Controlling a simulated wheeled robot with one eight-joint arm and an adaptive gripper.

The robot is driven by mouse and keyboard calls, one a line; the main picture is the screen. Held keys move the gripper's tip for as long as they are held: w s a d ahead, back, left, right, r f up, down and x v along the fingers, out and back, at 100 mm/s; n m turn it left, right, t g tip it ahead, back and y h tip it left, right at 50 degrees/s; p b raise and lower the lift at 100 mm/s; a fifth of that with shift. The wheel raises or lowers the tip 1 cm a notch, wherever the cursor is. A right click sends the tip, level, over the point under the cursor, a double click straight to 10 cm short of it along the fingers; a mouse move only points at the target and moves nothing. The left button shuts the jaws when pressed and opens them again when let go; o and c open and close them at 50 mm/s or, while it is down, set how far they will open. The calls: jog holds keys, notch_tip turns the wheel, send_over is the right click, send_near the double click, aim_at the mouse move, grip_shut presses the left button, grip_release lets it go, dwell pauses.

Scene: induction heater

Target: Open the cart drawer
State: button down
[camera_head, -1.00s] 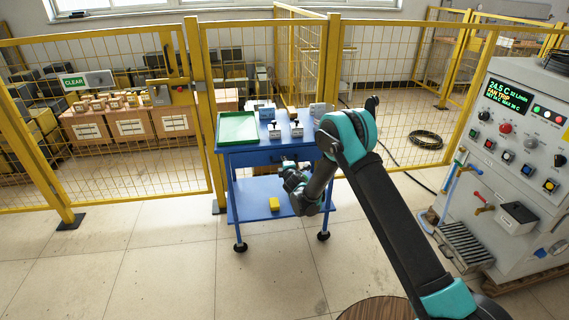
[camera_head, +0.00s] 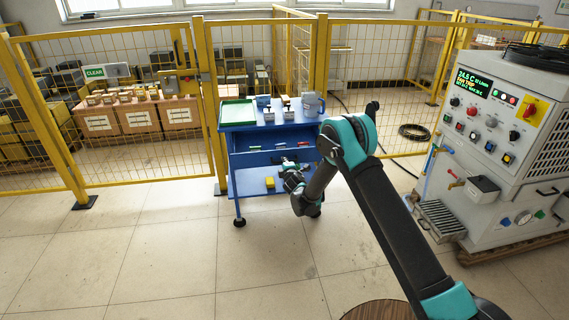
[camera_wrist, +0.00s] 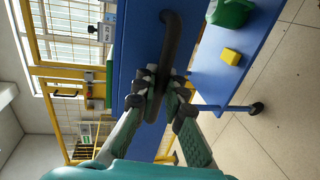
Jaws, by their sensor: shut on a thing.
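The blue cart (camera_head: 237,180) stands by the yellow fence in the head view. Its drawer (camera_head: 255,158) is pulled out toward me, and several small items, some green and red, show inside. The drawer front (camera_wrist: 142,45) fills the middle of the wrist view, with a dark bar handle (camera_wrist: 172,50) on it. My gripper (camera_wrist: 158,82) is shut on the handle, its fingers on both sides of the bar. In the head view my gripper (camera_head: 287,166) is small and in front of the drawer; its fingertips are hard to make out there.
A green tray (camera_head: 237,113) and grey mugs or blocks stand on the cart top. A yellow block (camera_head: 270,182) lies on the lower shelf; a green container (camera_wrist: 232,12) shows near it in the wrist view. The heater cabinet (camera_head: 480,140) stands at right. Floor in front is clear.

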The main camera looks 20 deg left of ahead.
jog(key=shift+s+d, duration=0.25)
jog(key=shift+s, duration=0.15)
jog(key=c, duration=1.6)
grip_release()
jog(key=v, duration=1.2)
